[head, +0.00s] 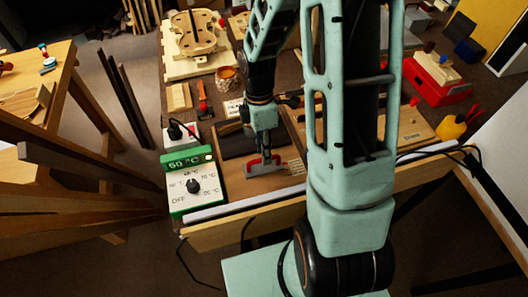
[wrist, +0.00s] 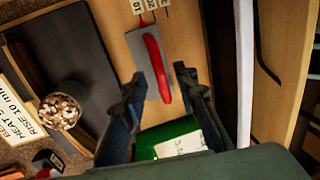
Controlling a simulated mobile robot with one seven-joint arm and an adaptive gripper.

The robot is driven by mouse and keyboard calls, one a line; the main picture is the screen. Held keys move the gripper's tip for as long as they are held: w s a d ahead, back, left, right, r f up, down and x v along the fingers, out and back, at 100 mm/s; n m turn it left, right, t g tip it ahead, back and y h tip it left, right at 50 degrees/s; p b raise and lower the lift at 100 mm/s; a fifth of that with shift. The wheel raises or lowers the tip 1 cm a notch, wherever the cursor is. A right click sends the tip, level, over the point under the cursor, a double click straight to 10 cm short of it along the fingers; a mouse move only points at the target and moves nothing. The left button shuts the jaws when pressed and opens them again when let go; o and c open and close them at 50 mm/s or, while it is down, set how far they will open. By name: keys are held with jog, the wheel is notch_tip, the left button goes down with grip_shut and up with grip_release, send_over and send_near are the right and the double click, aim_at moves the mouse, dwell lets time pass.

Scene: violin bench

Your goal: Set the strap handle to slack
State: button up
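The handle (wrist: 158,64) is a red grip on a flat grey metal piece, lying on a light wooden board (wrist: 113,20). It also shows as a red bar in the head view (head: 254,161), just below my gripper (head: 265,152). In the wrist view my gripper (wrist: 160,80) is open, with one dark finger on each side of the red grip and gaps between. I cannot tell whether the fingers touch it. Small printed marks (wrist: 151,7) stand on the board at the handle's far end; they are partly cut off.
A green control box (head: 192,184) with a dial and a "50 °C" display stands left of my gripper. A dark pad (head: 238,141) lies behind it. A pot (head: 228,78), a violin body in a mould (head: 194,34) and a red toolbox (head: 437,80) stand farther back.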

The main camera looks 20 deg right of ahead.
jog(key=shift+s+f, duration=0.1)
jog(key=shift+f, duration=0.35)
jog(key=shift+c, duration=0.3)
grip_shut()
